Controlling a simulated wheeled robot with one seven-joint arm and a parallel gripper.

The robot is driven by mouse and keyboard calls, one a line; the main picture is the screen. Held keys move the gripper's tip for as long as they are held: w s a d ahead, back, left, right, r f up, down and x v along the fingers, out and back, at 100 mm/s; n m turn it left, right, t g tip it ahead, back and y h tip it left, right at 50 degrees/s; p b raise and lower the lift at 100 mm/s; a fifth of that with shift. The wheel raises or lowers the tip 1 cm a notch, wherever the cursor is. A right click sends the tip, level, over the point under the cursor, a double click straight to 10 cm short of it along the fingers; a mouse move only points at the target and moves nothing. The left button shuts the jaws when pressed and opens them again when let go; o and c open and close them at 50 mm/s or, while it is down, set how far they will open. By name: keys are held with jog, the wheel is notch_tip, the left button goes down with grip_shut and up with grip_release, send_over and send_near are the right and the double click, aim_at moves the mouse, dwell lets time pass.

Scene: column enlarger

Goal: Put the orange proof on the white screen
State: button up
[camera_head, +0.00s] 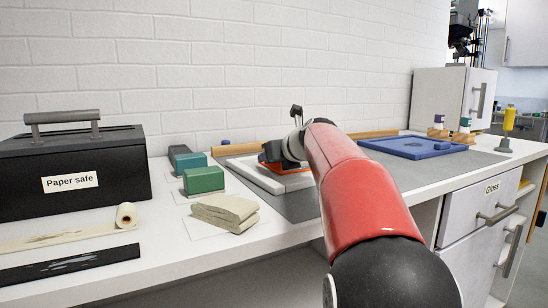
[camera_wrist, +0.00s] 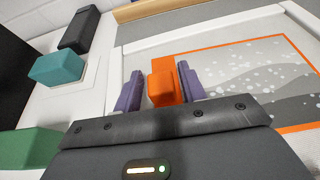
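The orange proof (camera_wrist: 245,72) is a grey speckled picture with an orange border and an orange block grip (camera_wrist: 162,82) at its left side. My gripper (camera_wrist: 161,90) has its two purple fingers close on either side of this grip and appears shut on it. The proof lies over a white framed board, apparently the white screen (camera_wrist: 222,30); I cannot tell whether they touch. In the head view my gripper (camera_head: 272,152) is over the white screen (camera_head: 285,183), and the proof's orange edge (camera_head: 293,169) shows beneath it. My red arm hides much of the proof there.
Teal (camera_head: 190,162) and green (camera_head: 203,179) blocks and folded cloths (camera_head: 226,211) stand left of the screen. A black paper safe (camera_head: 70,170) stands farther left. A blue tray (camera_head: 412,146) lies to the right, with a yellow-topped item (camera_head: 508,120) beyond.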

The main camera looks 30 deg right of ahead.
jog(key=shift+o, duration=0.6)
jog(key=shift+r, duration=0.1)
jog(key=shift+s+r, duration=0.1)
jog(key=shift+s, duration=0.1)
jog(key=v, duration=1)
jog(key=shift+s+r, duration=0.2)
jog(key=shift+s, duration=0.1)
jog(key=shift+s+r, duration=0.15)
jog(key=shift+s, duration=0.3)
